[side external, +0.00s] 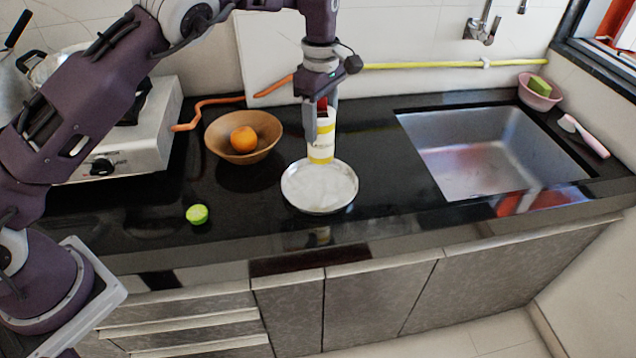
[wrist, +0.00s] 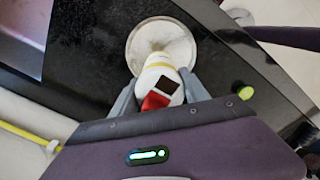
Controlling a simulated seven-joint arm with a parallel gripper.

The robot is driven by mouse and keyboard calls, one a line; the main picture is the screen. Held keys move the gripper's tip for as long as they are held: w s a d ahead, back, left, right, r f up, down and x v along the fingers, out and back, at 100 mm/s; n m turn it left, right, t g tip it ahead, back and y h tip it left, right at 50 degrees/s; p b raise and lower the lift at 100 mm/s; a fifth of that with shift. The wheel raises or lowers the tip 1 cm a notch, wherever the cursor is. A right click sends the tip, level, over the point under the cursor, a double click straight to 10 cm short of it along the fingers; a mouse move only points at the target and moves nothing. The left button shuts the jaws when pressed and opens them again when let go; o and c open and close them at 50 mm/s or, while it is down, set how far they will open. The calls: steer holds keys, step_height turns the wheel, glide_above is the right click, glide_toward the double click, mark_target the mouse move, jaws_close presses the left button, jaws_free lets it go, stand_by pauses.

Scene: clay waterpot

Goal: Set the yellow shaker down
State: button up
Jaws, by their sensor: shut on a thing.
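The yellow shaker (side external: 321,148) is a white and yellow container with a red top, upright at the back part of a round metal plate (side external: 303,203). My gripper (side external: 321,108) is shut on the upper part of the shaker from above. In the wrist view the shaker (wrist: 161,77) sits between the two grey fingers, with the plate (wrist: 140,38) beyond it. I cannot tell whether the shaker's base touches the plate or is just above it.
A brown bowl (side external: 215,133) with an orange (side external: 243,140) stands left of the plate. A cut lime (side external: 197,214) lies at the front left. A stove (side external: 150,150) is at the left and a sink (side external: 490,150) at the right. The black counter between plate and sink is clear.

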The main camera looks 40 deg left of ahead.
mark_target(321, 157)
step_height(321, 157, down, 10)
steer(key=shift+d+r, duration=0.1)
steer(key=shift+r, duration=0.05)
steer(key=o, duration=1.5)
steer(key=shift+c, duration=0.2)
